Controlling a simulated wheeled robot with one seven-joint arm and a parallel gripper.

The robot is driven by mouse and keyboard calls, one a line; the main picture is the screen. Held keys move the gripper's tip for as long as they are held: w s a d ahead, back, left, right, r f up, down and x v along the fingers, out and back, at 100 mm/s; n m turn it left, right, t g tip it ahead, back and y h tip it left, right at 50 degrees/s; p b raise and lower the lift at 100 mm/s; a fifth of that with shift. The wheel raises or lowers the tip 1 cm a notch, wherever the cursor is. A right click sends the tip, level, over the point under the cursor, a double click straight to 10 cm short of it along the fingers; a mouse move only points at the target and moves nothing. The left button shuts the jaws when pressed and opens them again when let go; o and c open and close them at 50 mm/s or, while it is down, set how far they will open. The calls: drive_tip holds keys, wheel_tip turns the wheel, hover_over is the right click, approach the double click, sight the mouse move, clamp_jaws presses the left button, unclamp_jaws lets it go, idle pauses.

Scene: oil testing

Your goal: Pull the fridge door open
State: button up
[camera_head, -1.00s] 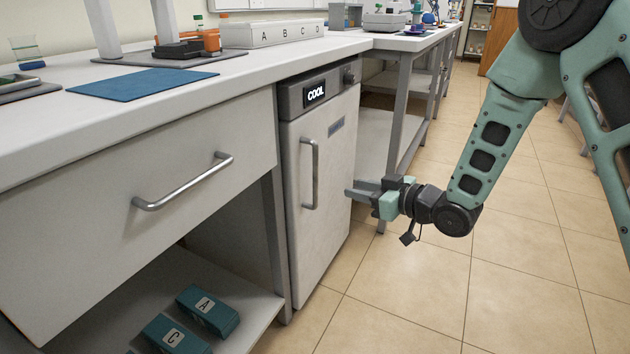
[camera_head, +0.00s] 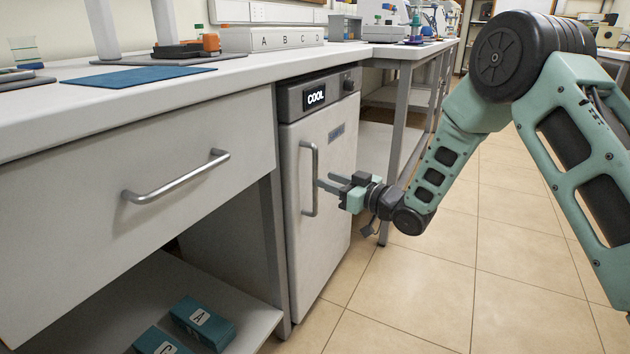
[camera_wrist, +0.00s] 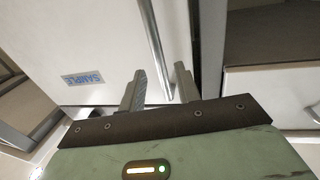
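The fridge door (camera_head: 335,165) is a pale panel under a grey strip with a lit COOL display. It looks shut. Its vertical metal handle (camera_head: 313,178) is near the door's left edge. My gripper (camera_head: 325,184) is at the handle's lower half, pointing at the door from the right. In the wrist view, my gripper (camera_wrist: 158,85) has its two fingers apart, with the handle (camera_wrist: 153,45) running down toward the gap between them. I cannot tell how deep the handle sits between the fingers, but they are not closed on it. A SAMPLE label (camera_wrist: 83,79) shows on the door.
A drawer with a horizontal handle (camera_head: 177,180) is left of the fridge. Teal boxes (camera_head: 203,322) lie on the shelf below it. A metal-framed bench (camera_head: 402,140) stands to the right of the fridge. The tiled floor (camera_head: 440,290) in front is clear.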

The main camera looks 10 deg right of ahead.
sight(317, 176)
drive_tip(key=shift+b+x, duration=0.55)
drive_tip(key=shift+x, duration=2.2)
clamp_jaws()
